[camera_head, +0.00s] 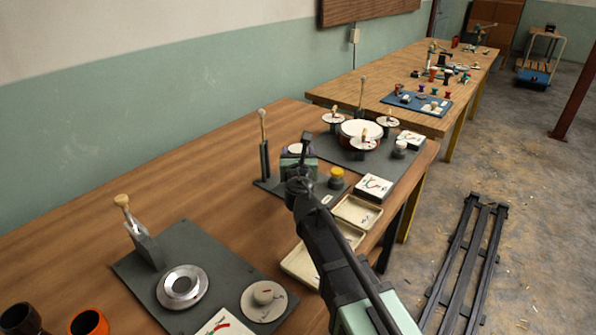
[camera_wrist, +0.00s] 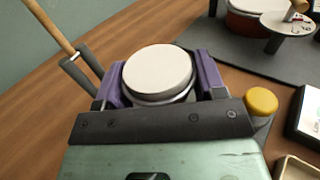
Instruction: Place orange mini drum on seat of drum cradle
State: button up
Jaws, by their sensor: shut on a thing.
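My gripper (camera_wrist: 160,85) is shut on a round, white-topped drum (camera_wrist: 158,72) with a grey rim, between its two purple jaws. The drum's side is hidden, so I cannot tell whether it is orange. The drum's white top (camera_head: 296,148) shows there too. I cannot make out the drum cradle's seat; my gripper and the drum may hide it. An orange-rimmed dark vessel (camera_head: 88,323) stands at the lower left.
A yellow knob (camera_wrist: 262,102) stands close right of my gripper. A silver ring (camera_head: 182,286) sits on the nearer mat.

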notch_tip(320, 180, down, 2)
jog(key=shift+f, duration=0.1)
jog(key=shift+r, duration=0.35)
jog(key=shift+f, duration=0.25)
jog(key=o, duration=0.9)
jog(key=shift+r, duration=0.1)
jog(key=shift+o, duration=0.2)
jog(key=shift+r, duration=0.25)
jog(key=s, duration=1.2)
jog(key=shift+d, duration=0.45)
